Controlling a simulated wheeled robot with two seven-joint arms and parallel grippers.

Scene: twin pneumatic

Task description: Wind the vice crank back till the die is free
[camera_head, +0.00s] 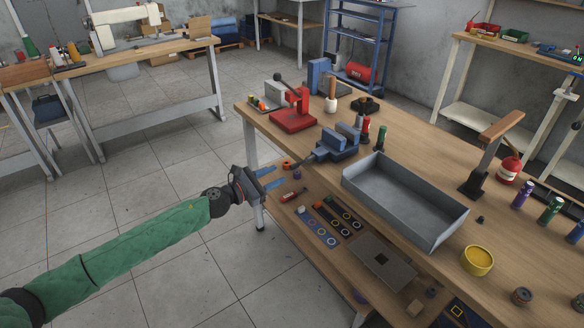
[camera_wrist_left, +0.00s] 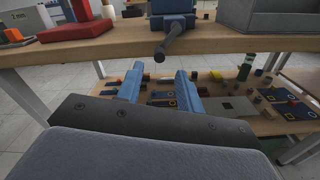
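The blue vice (camera_head: 337,146) is fixed at the near left edge of the workbench. Its dark crank (camera_head: 311,157) juts out past the edge; in the left wrist view the crank (camera_wrist_left: 171,40) points towards me below the vice body (camera_wrist_left: 172,8). I cannot make out the die between the jaws. My left gripper (camera_head: 277,177) is off the bench's edge, left of and below the crank. Its two blue fingers stand apart with nothing between them in the left wrist view (camera_wrist_left: 160,84). The crank is beyond the fingertips, apart from them. My right gripper is out of view.
A grey open tray (camera_head: 404,204) stands right of the vice and a red press (camera_head: 293,117) behind it. Red and green bottles stand close beside the vice. A lower shelf (camera_head: 318,254) with several small parts lies under the bench top. The floor at left is clear.

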